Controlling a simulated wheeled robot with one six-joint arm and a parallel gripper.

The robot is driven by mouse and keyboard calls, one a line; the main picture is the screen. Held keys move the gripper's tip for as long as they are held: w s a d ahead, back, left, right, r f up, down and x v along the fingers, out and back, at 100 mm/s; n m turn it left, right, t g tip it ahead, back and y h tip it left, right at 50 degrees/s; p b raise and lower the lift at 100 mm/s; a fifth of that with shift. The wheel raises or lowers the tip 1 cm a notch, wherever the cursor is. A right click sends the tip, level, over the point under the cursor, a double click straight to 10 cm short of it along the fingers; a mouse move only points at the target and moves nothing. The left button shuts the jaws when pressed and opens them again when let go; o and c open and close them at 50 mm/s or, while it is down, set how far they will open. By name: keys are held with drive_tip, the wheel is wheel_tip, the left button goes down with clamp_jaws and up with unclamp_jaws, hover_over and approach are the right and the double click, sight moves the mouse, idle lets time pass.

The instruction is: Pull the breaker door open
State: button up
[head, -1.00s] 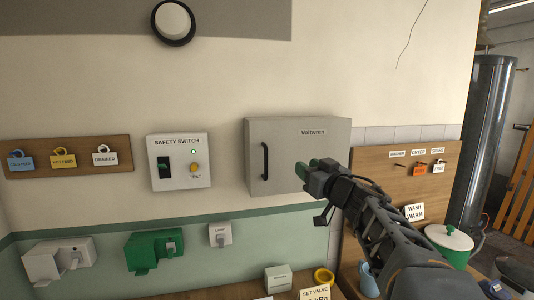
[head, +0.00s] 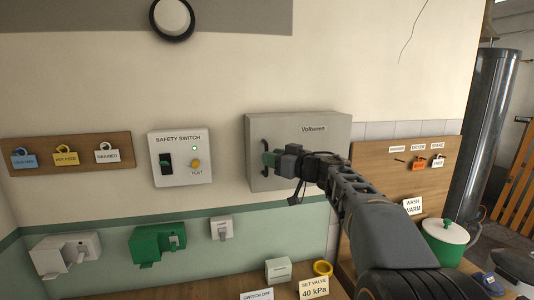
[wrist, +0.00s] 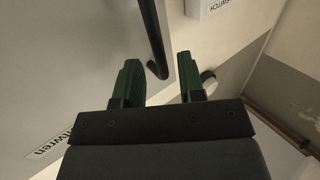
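The breaker door is the front of the grey wall box (head: 318,140) labelled "Voltwren", and it looks closed. Its black vertical bar handle (head: 264,147) is on the door's left side; my gripper hides part of it in the head view. My gripper (head: 270,159) is at the handle.
A safety switch box (head: 181,158) is on the wall to the left. A green socket box (head: 158,244) and a lamp switch (head: 221,228) are lower on the wall. A tag board (head: 430,185) stands to the right. Signs and a small box (head: 278,270) stand on the ledge below.

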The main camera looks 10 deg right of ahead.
sight(266, 172)
drive_tip(key=shift+x, duration=1.5)
clamp_jaws()
